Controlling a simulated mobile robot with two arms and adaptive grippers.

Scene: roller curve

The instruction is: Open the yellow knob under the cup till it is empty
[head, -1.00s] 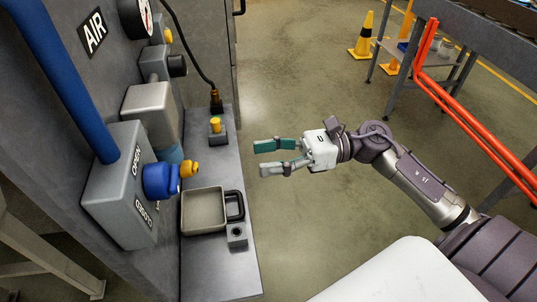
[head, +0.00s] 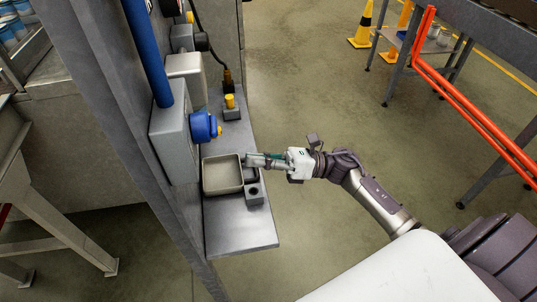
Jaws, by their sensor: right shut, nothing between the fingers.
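The grey filter housing (head: 188,80) is on the wall panel, and its cup is mostly hidden behind the blue knob (head: 203,127). A small piece of the yellow knob (head: 220,131) shows at the right edge of the blue knob. The rectangular pan (head: 221,188) stands on the shelf below. My right gripper (head: 249,160) is shut and empty, with its fingertips by the pan's right rim, over where the handle is. The fingers hide most of the handle, and I cannot tell whether they touch it. My left gripper is out of view.
The metal shelf (head: 238,232) has bare room at its front. A small grey block (head: 255,194) stands beside the pan, and a yellow-topped fitting (head: 230,101) stands behind it. Orange rails (head: 470,104) and cones (head: 362,25) are off to the right.

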